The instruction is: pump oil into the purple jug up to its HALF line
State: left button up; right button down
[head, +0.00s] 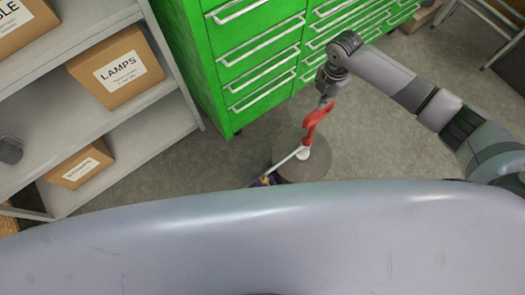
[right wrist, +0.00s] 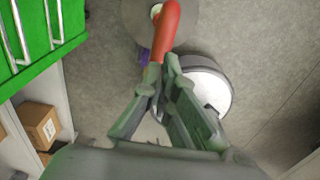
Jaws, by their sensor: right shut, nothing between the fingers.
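The red pump handle (head: 314,120) stands over a grey drum (head: 322,166), with a white spout (head: 284,161) slanting down to the left. The purple jug (head: 264,181) shows only in part at the spout's end; my body hides the rest. Its lines and oil level cannot be read. My right gripper (head: 324,98) is at the upper end of the handle, shut with nothing held. In the right wrist view its fingers (right wrist: 161,76) are at the near end of the red handle (right wrist: 167,28); contact is unclear. A bit of the purple jug (right wrist: 144,56) shows behind it. My left gripper is out of view.
A green drawer cabinet (head: 250,60) stands behind the drum. Grey shelves (head: 60,125) with cardboard boxes, one marked LAMPS (head: 118,68), stand at the left. Grey floor (head: 385,120) is clear right of the drum. A metal-legged stand (head: 495,25) is at the upper right.

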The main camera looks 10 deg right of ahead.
aim_at(316, 120)
jog(key=shift+f, duration=0.1)
jog(key=shift+s+f+b, duration=0.1)
jog(key=shift+f+b, duration=3.5)
jog(key=shift+f, duration=2.25)
notch_tip(316, 120, up, 12)
jog(key=p, duration=1.1)
jog(key=shift+p, duration=0.3)
jog(key=shift+f, duration=0.1)
